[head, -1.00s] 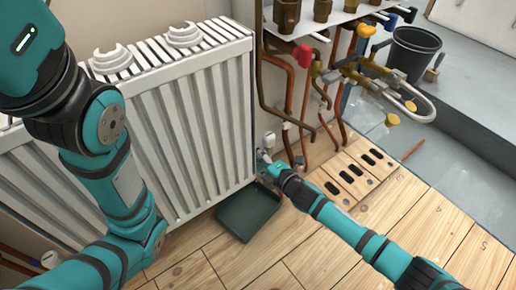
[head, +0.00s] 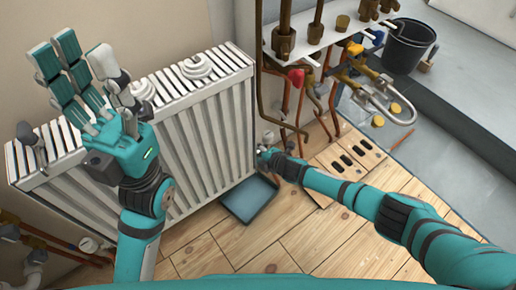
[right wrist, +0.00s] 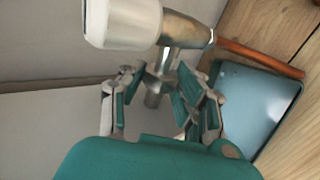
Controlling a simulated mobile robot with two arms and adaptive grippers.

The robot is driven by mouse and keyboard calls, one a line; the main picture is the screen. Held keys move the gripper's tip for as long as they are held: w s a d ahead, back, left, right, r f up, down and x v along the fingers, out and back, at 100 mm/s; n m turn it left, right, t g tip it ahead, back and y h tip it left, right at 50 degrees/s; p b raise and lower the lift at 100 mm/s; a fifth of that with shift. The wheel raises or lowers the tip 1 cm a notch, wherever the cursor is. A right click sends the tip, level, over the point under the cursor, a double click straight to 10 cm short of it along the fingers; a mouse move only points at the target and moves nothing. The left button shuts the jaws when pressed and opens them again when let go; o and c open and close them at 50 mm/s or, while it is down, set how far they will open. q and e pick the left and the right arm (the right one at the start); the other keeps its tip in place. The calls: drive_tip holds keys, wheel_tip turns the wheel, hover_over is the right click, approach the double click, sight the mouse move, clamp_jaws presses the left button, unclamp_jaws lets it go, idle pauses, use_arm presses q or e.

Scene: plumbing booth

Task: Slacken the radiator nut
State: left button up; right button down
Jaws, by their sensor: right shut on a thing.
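The white radiator (head: 200,125) stands against the wall. Its valve (right wrist: 185,38), with a white head (right wrist: 122,22), fills the top of the right wrist view. A short metal nut (right wrist: 156,88) below the valve body sits between the fingers of my right gripper (right wrist: 162,92), which is shut on it. In the head view my right gripper (head: 264,155) is at the radiator's lower right corner, and the nut is too small to make out there. My left gripper (head: 82,62) is open and empty, fingers spread, above the radiator's left end.
A shallow tray (head: 250,200) lies on the wooden floor below the valve; it also shows in the right wrist view (right wrist: 258,100). Copper pipes and brass valves (head: 345,70) crowd the right of the radiator. A black bucket (head: 408,45) stands behind. The front floor is clear.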

idle(0.3)
drive_tip(key=c, duration=0.9)
unclamp_jaws()
drive_tip(key=v, duration=1.2)
